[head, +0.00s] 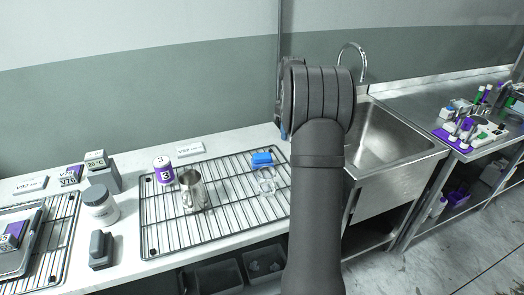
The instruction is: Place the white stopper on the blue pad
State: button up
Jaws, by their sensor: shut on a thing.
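My arm rises through the middle of the view, and its dark grey links cover what lies behind them. My gripper is not visible. I cannot make out a white stopper for certain. A small bright blue thing (262,159) lies on the right part of the wire rack, just left of my arm; I cannot tell whether it is the blue pad. A clear glass piece (267,183) sits just in front of it.
A metal mug (192,190) and a purple-white tin (163,169) stand at the wire rack (150,238). A white jar (101,206) and grey block (101,249) are left. A sink (385,135) and a bench with a purple mat (441,133) are right.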

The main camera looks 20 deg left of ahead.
jog(key=a+f, duration=0.2)
jog(key=a, duration=0.1)
jog(key=a+f, duration=0.1)
jog(key=a, duration=0.2)
jog(key=a+f, duration=0.2)
jog(key=a, duration=0.1)
jog(key=shift+w+a+f, duration=0.2)
jog(key=shift+a+f, duration=0.1)
jog(key=shift+f, duration=0.05)
jog(key=shift+a+f, duration=0.1)
jog(key=shift+f, duration=2)
jog(key=shift+f, duration=0.15)
jog(key=o, duration=1)
notch_tip(320, 180, up, 12)
jog(key=shift+r, duration=0.2)
